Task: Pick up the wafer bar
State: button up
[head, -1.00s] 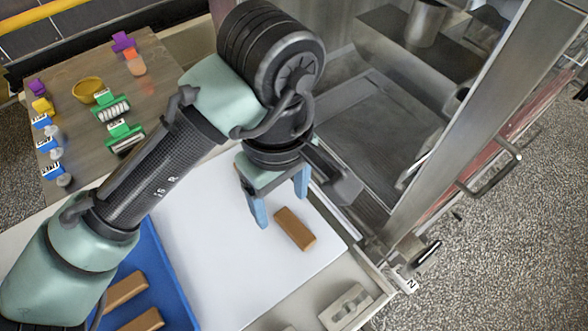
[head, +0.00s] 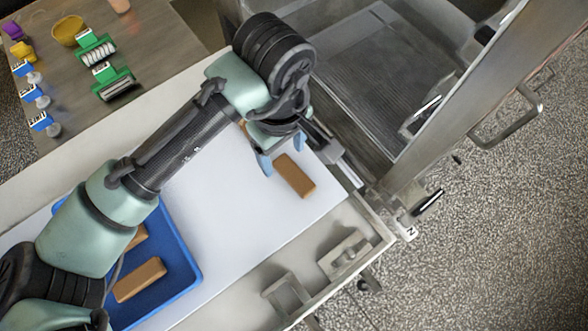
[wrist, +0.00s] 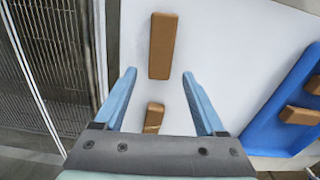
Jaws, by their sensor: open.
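A brown wafer bar (head: 294,176) lies flat on the white board (head: 215,225), just beyond my fingertips. In the wrist view this bar (wrist: 163,45) is at the top centre, ahead of the fingers. A second brown bar (wrist: 154,118) shows between the fingers, its near end hidden by my gripper body. In the head view only a sliver of it (head: 243,129) shows beside my arm. My gripper (head: 282,154) is open and empty, with its blue fingers apart; it also shows in the wrist view (wrist: 158,74).
A blue tray (head: 186,262) with brown bars (head: 140,280) stands at the lower left, partly under my arm. A metal mesh (wrist: 50,60) and a steel frame (head: 450,90) border the board. A side table (head: 150,60) holds green rollers and a yellow bowl. The board between tray and bar is clear.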

jog(key=shift+f, duration=1.4)
jog(key=c, duration=1.1)
jog(key=shift+r, duration=0.1)
